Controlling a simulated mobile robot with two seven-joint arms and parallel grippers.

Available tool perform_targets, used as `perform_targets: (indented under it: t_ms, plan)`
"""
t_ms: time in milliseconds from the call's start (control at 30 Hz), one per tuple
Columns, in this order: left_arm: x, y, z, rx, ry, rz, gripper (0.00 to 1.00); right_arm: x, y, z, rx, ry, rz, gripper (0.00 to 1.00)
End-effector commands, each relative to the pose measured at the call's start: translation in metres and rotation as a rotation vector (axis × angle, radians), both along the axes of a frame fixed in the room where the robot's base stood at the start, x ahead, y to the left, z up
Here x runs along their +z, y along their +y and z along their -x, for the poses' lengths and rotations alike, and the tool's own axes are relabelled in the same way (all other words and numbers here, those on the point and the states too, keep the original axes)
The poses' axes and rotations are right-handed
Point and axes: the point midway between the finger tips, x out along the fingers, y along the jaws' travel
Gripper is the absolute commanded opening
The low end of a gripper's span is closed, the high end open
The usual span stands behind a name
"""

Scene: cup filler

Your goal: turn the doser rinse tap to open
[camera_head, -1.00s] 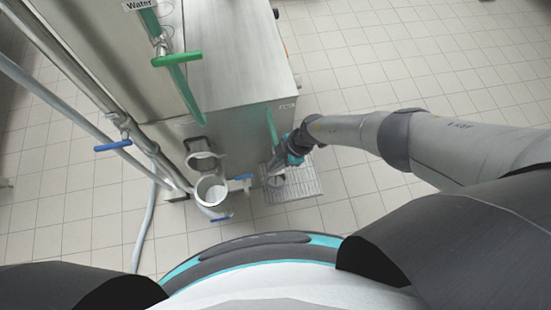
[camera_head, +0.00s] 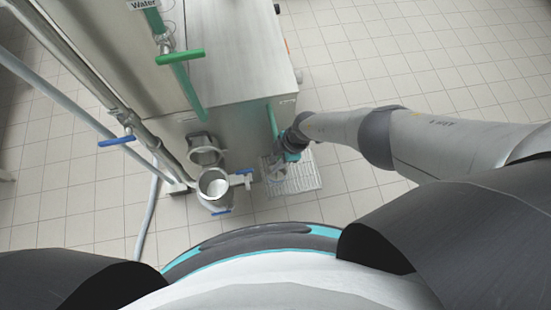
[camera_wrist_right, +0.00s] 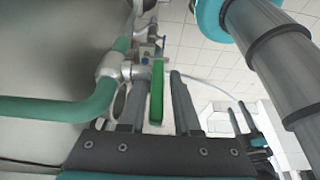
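A tap with a green lever handle (camera_wrist_right: 157,92) sits on a green pipe (camera_wrist_right: 60,112) in the right wrist view. It looks like the doser rinse tap, but I see no label on it. My right gripper (camera_wrist_right: 158,95) is open, with one finger on each side of the green lever. Gaps show between the lever and the fingers. In the head view my right gripper (camera_head: 286,160) is beside the metal machine's near right corner. There the wrist mostly hides the tap and fingertips. My left gripper is not in view.
The steel machine (camera_head: 240,75) stands left of my right arm. Another green-handled tap (camera_head: 180,57) by the Water label and a blue-handled tap (camera_head: 115,141) are farther left. A metal cup-shaped vessel (camera_head: 214,186) is at the front. A grated tray (camera_head: 305,178) lies below my wrist.

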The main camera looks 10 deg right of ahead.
Motion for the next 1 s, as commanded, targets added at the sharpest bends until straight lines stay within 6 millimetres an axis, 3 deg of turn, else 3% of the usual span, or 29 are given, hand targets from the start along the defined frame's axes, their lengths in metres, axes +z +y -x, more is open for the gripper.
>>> perform_targets:
  t_ms: [100, 533, 1000]
  plan:
    - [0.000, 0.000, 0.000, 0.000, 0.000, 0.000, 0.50, 0.001, 0.000, -0.002, -0.001, -0.003, -0.001, 0.45]
    - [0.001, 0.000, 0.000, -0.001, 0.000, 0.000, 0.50, 0.005, -0.002, -0.005, -0.002, -0.008, 0.000, 0.45]
    - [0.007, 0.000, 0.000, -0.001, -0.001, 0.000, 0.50, 0.035, -0.014, -0.005, 0.000, -0.009, 0.000, 0.45]
